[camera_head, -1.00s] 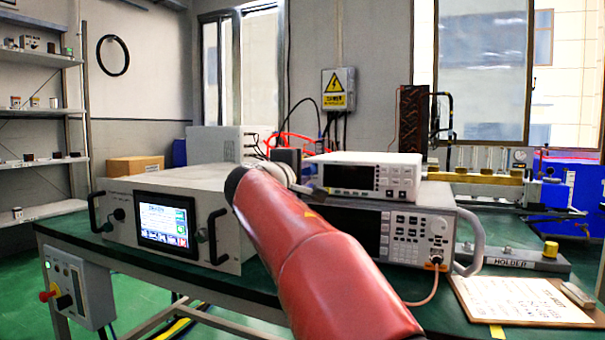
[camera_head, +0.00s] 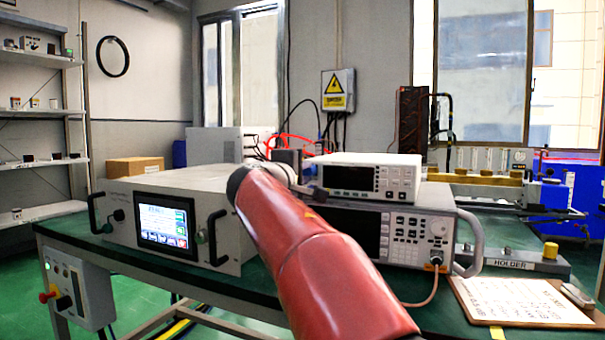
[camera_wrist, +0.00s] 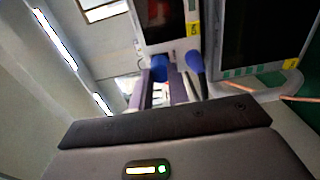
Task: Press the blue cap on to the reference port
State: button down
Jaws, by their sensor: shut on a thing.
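In the wrist view a blue cap (camera_wrist: 159,70) sits at the tips of my gripper (camera_wrist: 160,88), between its two grey fingers. The fingers are shut on it. The cap is close in front of the lower edge of a grey instrument with a dark display; whether it touches cannot be told. A second, longer blue piece (camera_wrist: 194,62) stands just right of the fingers, at the same instrument. In the head view my red arm reaches the upper instrument (camera_head: 395,177), and the gripper and cap are mostly hidden. I cannot make out the reference port clearly.
A wider instrument (camera_head: 445,228) with an orange cable is under the upper one. A cabinet with a lit screen (camera_head: 165,225) and black handles stands left. A holder block (camera_head: 512,263) with a yellow knob and a clipboard (camera_head: 520,302) lie right on the green bench.

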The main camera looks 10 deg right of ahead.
jog(key=c, duration=1.3)
grip_release()
jog(key=shift+d, duration=0.1)
jog(key=shift+o, duration=0.2)
jog(key=b+v, duration=0.1)
jog(key=v, duration=0.6)
jog(key=shift+s+a+b, duration=0.25)
jog(key=shift+a+b, duration=0.05)
